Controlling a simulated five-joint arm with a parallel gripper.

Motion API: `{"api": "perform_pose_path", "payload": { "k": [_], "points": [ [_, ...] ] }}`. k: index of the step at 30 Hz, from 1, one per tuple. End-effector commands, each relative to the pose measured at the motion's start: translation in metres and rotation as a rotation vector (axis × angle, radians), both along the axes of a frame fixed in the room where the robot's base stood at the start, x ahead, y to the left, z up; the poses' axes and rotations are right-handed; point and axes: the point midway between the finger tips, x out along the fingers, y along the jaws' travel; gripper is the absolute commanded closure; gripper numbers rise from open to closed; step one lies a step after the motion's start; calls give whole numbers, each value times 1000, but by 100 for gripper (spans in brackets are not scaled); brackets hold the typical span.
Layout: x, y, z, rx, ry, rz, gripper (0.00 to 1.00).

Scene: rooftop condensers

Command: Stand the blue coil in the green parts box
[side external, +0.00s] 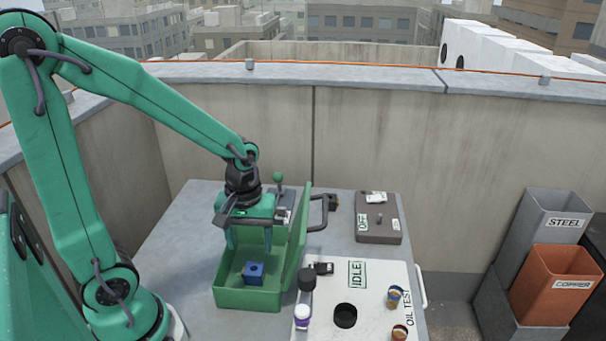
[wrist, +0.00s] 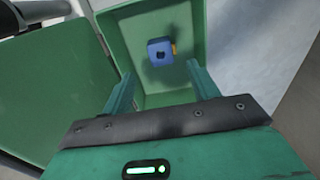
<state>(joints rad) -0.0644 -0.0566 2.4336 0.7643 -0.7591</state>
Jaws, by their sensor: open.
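The blue coil (side external: 253,273) is a small blue block with a dark hole in its face. It rests inside the green parts box (side external: 232,299), on the floor of the box, and looks upright in the side view. In the wrist view the coil (wrist: 160,51) lies inside the box (wrist: 192,20), with a small orange bit at its right edge. My gripper (side external: 249,246) is over the back part of the box, fingers pointing down. In the wrist view its fingers (wrist: 160,90) are apart with nothing between them. The coil is clear of both fingers.
The box lid (side external: 297,240) stands open on the right side, close beside my gripper. A white oil test panel (side external: 330,318) with several small jars lies to the right. Steel (side external: 560,204) and copper (side external: 562,270) bins stand far right.

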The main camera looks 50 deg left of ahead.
Motion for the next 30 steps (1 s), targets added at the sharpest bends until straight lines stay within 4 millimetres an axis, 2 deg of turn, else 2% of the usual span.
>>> {"api": "perform_pose_path", "payload": {
  "k": [3,9,30],
  "points": [
    [1,0,14,0,-4,0,40],
    [0,0,26,0,-1,0,40],
    [0,0,29,0,-4,-7,40]
  ]
}}
